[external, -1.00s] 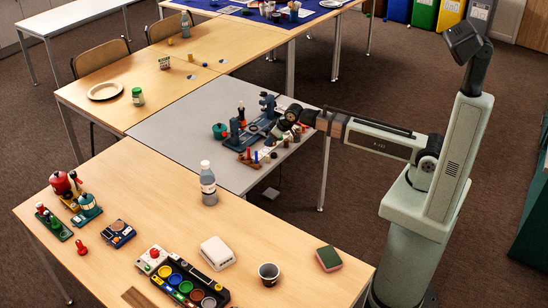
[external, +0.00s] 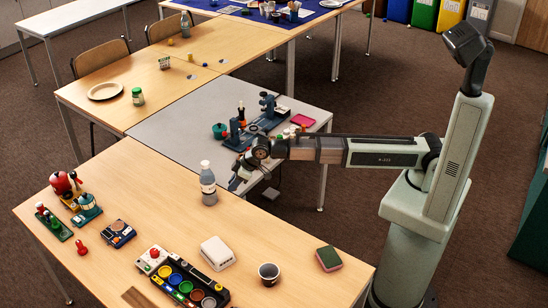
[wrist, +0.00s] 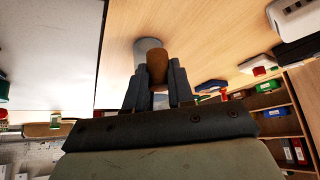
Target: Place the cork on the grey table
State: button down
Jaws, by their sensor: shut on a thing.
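The cork (wrist: 157,66) is a brown cylinder between the two fingers of my gripper (wrist: 155,82) in the wrist view. My gripper is shut on it. In the external view my gripper (external: 238,182) is over the front part of the grey table (external: 172,135), just right of the bottle; the cork is too small to make out there. A pale grey round thing (wrist: 146,44) stands behind the cork in the wrist view, partly hidden by it. I cannot tell how high the cork is above the table.
A grey bottle with a white cap (external: 208,185) stands on the near wooden table (external: 130,195), close to my gripper. Blue-grey apparatus (external: 268,110), a teal pot (external: 219,130) and a pink pad (external: 303,121) are on the grey table. Its left part is bare.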

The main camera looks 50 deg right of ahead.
jog(key=s+a+n+g+y, duration=0.1)
jog(key=s+a+n, duration=0.25)
jog(key=a, duration=1.75)
send_over(185, 248)
jog(key=s+d, duration=0.2)
jog(key=shift+n+g, duration=0.25)
jog(key=shift+g, duration=0.05)
jog(key=shift+w+a+f, duration=0.1)
jog(key=shift+w+f, duration=0.05)
jog(key=shift+f, duration=2.1)
jog(key=shift+w+f, duration=0.15)
jog(key=shift+f, duration=2.1)
jog(key=shift+f, duration=0.1)
jog(key=c, duration=1)
grip_release()
jog(key=v, duration=1.1)
jog(key=shift+s+d, duration=0.1)
jog(key=shift+d, duration=0.15)
jog(key=shift+o, duration=0.7)
jog(key=shift+d+r, duration=0.15)
jog(key=shift+r, duration=0.3)
